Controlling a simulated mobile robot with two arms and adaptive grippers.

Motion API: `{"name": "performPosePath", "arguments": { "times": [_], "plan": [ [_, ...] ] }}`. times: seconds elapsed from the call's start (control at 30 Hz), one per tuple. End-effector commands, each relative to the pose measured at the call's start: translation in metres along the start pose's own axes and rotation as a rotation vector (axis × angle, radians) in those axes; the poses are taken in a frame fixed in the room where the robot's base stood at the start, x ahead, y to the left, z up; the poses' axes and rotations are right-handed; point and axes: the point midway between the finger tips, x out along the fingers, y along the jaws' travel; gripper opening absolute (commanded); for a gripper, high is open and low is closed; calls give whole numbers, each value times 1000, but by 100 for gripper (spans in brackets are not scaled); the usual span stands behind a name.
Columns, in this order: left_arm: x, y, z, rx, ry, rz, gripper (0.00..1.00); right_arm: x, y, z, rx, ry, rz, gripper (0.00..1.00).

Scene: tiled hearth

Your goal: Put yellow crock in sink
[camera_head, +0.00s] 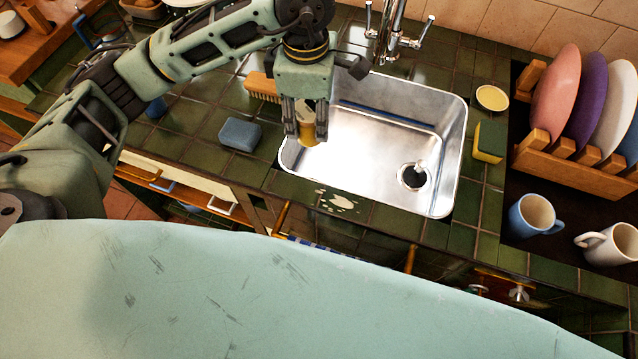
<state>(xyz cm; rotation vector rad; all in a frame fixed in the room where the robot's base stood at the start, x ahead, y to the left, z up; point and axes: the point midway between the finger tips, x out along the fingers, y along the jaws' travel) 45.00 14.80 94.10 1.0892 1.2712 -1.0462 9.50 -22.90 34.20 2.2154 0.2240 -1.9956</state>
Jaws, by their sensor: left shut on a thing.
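The yellow crock (307,132) is between the fingers of my left gripper (306,122), which is shut on it. Only the crock's middle and lower part show; the fingers hide its sides. In the head view, the crock appears over the left end of the steel sink (372,150). I cannot tell its exact height above the sink. The sink is empty, with a round drain (412,177) at its right. My right gripper is not in view.
A blue block (239,134) and a brush (262,86) lie left of the sink. The tap (388,35) stands behind it. A yellow-green sponge (488,141) and small yellow dish (492,97) sit right. Farther right are a plate rack (570,158), blue mug (533,215) and white mug (610,245).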

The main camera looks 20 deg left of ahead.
Motion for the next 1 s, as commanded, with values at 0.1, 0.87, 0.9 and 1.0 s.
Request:
{"name": "performPosePath", "arguments": {
  "times": [0.1, 0.87, 0.9, 1.0],
  "plan": [
    [15, 4, 9, -260, -1, -12, 3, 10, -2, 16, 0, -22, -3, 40],
    [141, 4, 14, -563, 10, -29, 3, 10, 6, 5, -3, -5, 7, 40],
    [148, 3, 15, -563, 9, -29, 3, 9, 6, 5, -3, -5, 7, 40],
    [160, 4, 15, -562, 8, -26, 3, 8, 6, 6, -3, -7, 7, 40]
  ]
}}
